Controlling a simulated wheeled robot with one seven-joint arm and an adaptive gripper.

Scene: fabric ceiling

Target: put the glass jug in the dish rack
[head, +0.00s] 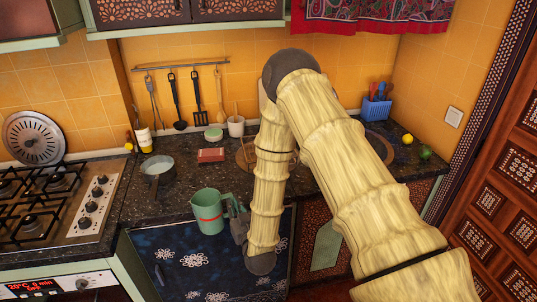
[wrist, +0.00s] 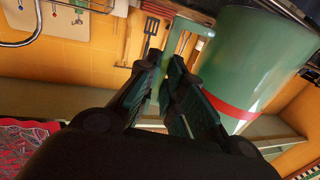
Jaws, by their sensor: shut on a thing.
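The jug (head: 208,212) is pale green with a red band and shows near the counter's front edge in the head view. It also fills the upper right of the wrist view (wrist: 252,65). My gripper (head: 239,222) is at the jug's right side in the head view, shut on its handle. The fingers (wrist: 168,72) meet at the handle in the wrist view. I cannot tell whether the jug's base touches anything. No whole dish rack shows; a blue basket with utensils (head: 376,109) stands at the back right, and my arm hides the counter beside it.
A gas hob (head: 50,205) is on the left. Utensils hang from a wall rail (head: 180,66). A lemon (head: 407,139) and a lime (head: 425,153) lie at right.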

